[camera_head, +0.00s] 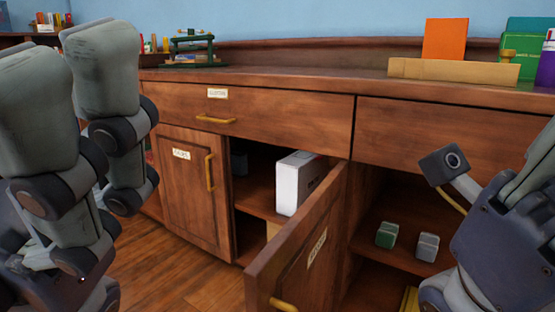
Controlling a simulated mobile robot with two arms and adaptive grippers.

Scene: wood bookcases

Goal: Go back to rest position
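My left arm comes in along the left edge, raised in front of the cabinet; its gripper does not show. My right arm comes in at the lower right, with a small dark camera on a bracket beside the wrist. No fingertips of the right gripper can be made out. The wooden cabinet (275,115) stands in front of me. One lower door (300,255) is swung open towards me, and the labelled door (190,190) left of the opening is closed. Neither arm visibly touches the cabinet.
A white box (298,182) stands on the shelf inside. A green block (387,234) and a grey block (428,247) sit in the right compartment. The drawers are shut. An orange panel (445,39) and a green stand (194,48) are on top. Wood floor (165,270) shows at lower left.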

